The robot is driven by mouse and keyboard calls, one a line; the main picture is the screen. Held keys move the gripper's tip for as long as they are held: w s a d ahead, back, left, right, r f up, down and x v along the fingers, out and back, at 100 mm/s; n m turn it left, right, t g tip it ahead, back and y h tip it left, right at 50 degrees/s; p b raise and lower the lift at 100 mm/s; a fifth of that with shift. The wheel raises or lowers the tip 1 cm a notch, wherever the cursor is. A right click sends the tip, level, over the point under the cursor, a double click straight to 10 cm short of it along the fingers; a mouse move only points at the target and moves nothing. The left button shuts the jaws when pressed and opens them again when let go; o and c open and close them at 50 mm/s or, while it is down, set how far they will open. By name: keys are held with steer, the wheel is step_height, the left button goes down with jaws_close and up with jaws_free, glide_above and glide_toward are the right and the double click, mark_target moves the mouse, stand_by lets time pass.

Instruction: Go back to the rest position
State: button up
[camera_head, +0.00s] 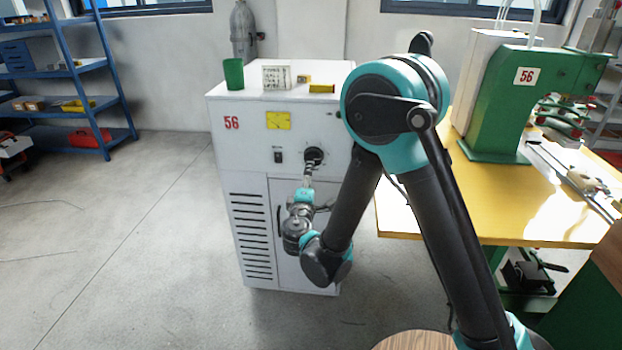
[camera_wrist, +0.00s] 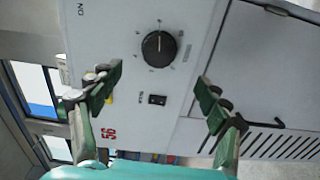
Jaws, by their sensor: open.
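My gripper (camera_head: 309,183) is in front of the white cabinet (camera_head: 262,205), just below its dark round knob (camera_head: 313,156). In the wrist view my gripper (camera_wrist: 160,85) is open, with its two green-padded fingers spread wide and nothing between them. The knob (camera_wrist: 159,47) shows ahead of the fingers, on the cabinet front, with tick marks around it. The fingers look apart from the knob in that view. The picture there is turned, so the cabinet lies on its side.
A yellow worktable (camera_head: 400,215) with a green machine (camera_head: 505,105) stands right of the cabinet. A green cup (camera_head: 233,73) and small boxes stand on the cabinet top. A blue shelf (camera_head: 110,75) is at the back left.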

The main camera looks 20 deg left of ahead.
steer(key=w+d+f+m+g+h, duration=0.1)
steer(key=w+d+m+g+h, duration=0.15)
steer(key=d, duration=0.85)
steer(key=w+d+m+g+h, duration=0.15)
steer(key=d+m, duration=0.25)
steer(key=d, duration=0.7)
steer(key=w+d+f+m+g+h, duration=0.1)
steer(key=d+m+g+h, duration=0.25)
steer(key=d, duration=0.75)
steer(key=s+d+f+m+g, duration=0.35)
steer(key=s+d+m, duration=0.25)
steer(key=s+d, duration=0.55)
steer(key=s+d+f+m+g+y, duration=0.1)
steer(key=s+d+m, duration=0.1)
steer(key=s, duration=0.3)
steer(key=s+d+f+m+g+y, duration=0.1)
steer(key=s+m+y, duration=0.1)
steer(key=s, duration=0.2)
steer(key=shift+s+d+f, duration=0.35)
steer(key=shift+s, duration=0.05)
steer(key=shift+y, duration=0.25)
